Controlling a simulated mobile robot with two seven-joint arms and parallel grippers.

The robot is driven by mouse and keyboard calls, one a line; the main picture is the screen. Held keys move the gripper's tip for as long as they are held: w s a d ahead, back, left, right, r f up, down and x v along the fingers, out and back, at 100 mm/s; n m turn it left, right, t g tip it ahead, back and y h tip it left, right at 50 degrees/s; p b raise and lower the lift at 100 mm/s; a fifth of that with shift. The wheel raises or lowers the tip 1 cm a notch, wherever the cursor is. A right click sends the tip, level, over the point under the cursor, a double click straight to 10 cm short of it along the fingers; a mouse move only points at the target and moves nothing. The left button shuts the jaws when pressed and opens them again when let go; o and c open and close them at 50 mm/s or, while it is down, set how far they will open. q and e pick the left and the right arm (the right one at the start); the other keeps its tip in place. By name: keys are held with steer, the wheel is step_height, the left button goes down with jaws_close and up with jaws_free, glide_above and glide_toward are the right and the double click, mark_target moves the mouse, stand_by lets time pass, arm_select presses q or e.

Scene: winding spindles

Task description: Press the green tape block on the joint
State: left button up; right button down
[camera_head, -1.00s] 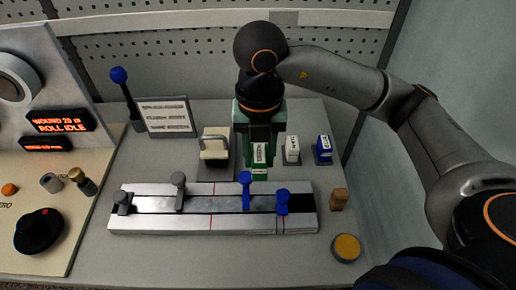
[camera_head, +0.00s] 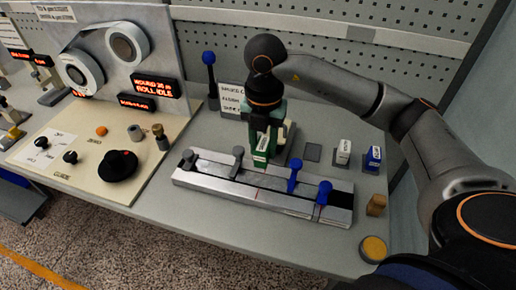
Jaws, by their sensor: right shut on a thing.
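My right gripper (camera_head: 262,151) points down and is shut on the green tape block (camera_head: 261,159), which has a white label on its front. The block is at the back edge of the metal splicing track (camera_head: 215,187), between a grey clamp knob (camera_head: 238,153) and a blue clamp knob (camera_head: 294,165). I cannot tell whether it touches the track. A dark strip lies along the track's groove; the joint itself is not clear to see. My left gripper is not in view.
A white block (camera_head: 343,149) and a blue block (camera_head: 373,157) stand to the right, beside an empty grey pad (camera_head: 312,152). A wooden block (camera_head: 376,204) and a yellow button (camera_head: 373,248) are at the right end. A control panel with a black knob (camera_head: 118,166) is at the left.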

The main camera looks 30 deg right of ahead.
steer(key=shift+w+f, duration=0.1)
steer(key=shift+f, duration=0.05)
steer(key=shift+f+b, duration=2.55)
steer(key=shift+f, duration=0.85)
steer(key=shift+f+b, duration=0.5)
